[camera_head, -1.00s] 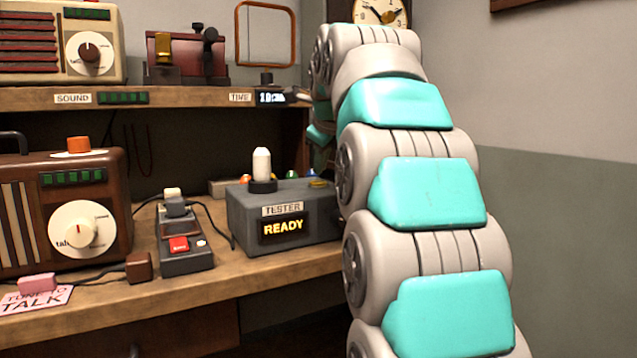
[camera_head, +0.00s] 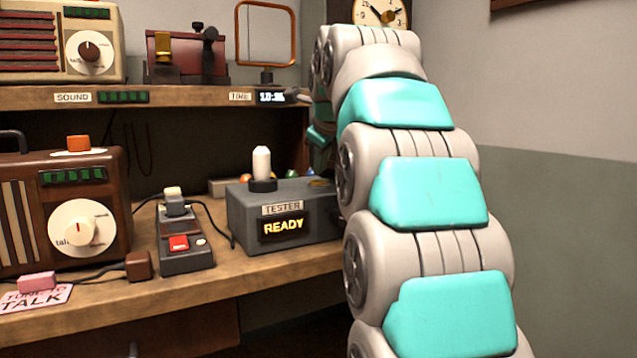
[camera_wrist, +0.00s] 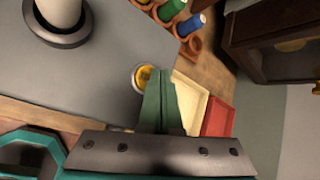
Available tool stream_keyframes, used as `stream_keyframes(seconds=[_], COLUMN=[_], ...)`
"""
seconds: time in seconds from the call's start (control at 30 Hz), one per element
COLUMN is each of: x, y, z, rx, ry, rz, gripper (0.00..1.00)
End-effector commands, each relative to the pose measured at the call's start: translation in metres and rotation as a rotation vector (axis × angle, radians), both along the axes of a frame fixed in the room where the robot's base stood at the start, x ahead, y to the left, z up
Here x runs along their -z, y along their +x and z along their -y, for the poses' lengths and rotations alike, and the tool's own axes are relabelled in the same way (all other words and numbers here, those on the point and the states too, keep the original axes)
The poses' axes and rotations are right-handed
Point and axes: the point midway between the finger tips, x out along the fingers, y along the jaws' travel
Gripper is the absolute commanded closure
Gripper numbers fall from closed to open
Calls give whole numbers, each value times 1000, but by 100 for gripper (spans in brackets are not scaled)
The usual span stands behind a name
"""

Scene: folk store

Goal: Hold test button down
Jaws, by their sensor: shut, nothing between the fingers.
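The grey tester box (camera_head: 275,231) stands on the workbench with a label reading TESTER and a lit display reading READY. In the wrist view, a round yellow button (camera_wrist: 143,77) in a pale ring sits near the edge of the grey box top (camera_wrist: 105,60). My gripper (camera_wrist: 161,72) is shut and empty, its dark green fingers reaching to the button and covering its right side. I cannot tell whether the fingertips touch or press it. In the head view, my arm hides the gripper and most of the button.
A white cylinder (camera_head: 261,163) in a black collar stands on the box; it also shows in the wrist view (camera_wrist: 60,12). Coloured spools (camera_wrist: 189,25) and cream and red trays (camera_wrist: 190,95) lie beyond the box. A switch unit (camera_head: 187,250) and brown radio (camera_head: 60,205) stand left.

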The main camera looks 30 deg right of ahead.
Motion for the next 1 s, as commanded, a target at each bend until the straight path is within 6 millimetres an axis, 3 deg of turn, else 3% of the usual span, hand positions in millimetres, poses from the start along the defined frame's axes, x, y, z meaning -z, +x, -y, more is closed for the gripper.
stream_keyframes(seconds=[1.0], x=[10], y=[0], z=[0], rx=[1], ry=[0], rz=[-1], gripper=[100])
